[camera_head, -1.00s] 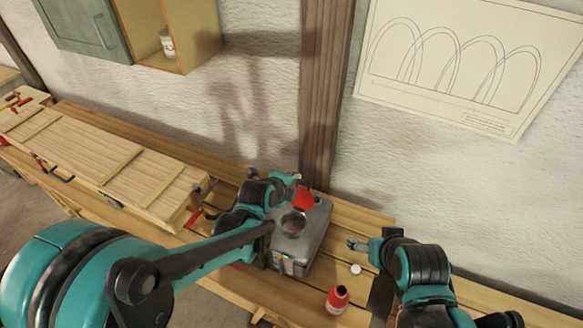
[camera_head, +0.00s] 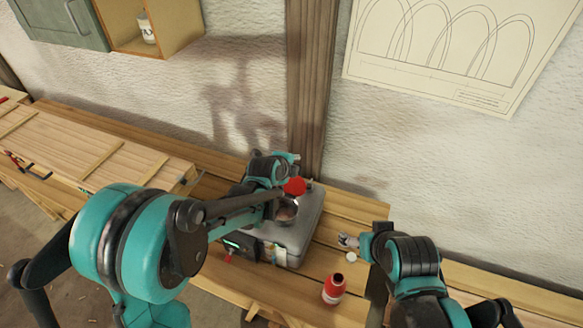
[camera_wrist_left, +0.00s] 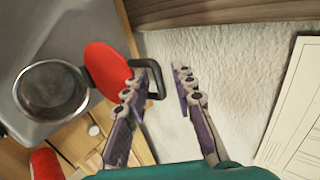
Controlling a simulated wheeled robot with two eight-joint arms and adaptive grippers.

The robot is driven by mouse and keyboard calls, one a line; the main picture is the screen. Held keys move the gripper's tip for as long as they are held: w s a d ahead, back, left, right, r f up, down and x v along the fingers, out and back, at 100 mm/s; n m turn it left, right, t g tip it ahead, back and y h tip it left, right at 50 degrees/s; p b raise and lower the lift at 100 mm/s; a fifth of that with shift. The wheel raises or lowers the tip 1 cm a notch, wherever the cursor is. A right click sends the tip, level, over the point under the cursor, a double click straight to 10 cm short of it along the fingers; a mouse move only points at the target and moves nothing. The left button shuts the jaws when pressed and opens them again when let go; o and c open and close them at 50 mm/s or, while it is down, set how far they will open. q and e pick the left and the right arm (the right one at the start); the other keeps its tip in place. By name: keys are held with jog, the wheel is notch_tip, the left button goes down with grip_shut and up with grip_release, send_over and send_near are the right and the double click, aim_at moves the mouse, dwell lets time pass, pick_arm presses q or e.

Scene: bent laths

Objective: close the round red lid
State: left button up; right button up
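The round red lid (camera_head: 295,187) stands open at the back edge of a round opening (camera_head: 287,209) in the top of a grey box (camera_head: 309,224). In the left wrist view the red lid (camera_wrist_left: 106,69) is tilted up beside the round metal-rimmed opening (camera_wrist_left: 50,91). A black handle (camera_wrist_left: 157,80) sticks out from the lid. My left gripper (camera_wrist_left: 160,88) is open, with the handle between its fingers, closer to the left one; contact is unclear. My right gripper (camera_head: 348,241) is right of the box, away from the lid; its fingers are too small to read.
A small white cap (camera_head: 351,257) lies near my right gripper. A slatted wooden panel (camera_head: 95,150) fills the bench's left part. The wall and a wooden post (camera_head: 308,90) are close behind the box.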

pick_arm(q)
grip_shut()
jog(key=shift+s, duration=0.15)
jog(key=s+a+f, duration=0.2)
jog(key=s, duration=0.4)
jog(key=s+a+f, duration=0.2)
jog(key=s+a, duration=0.1)
jog(key=s, duration=0.2)
jog(key=shift+s+f, duration=0.15)
jog(key=shift+s, duration=0.25)
dwell(1.3)
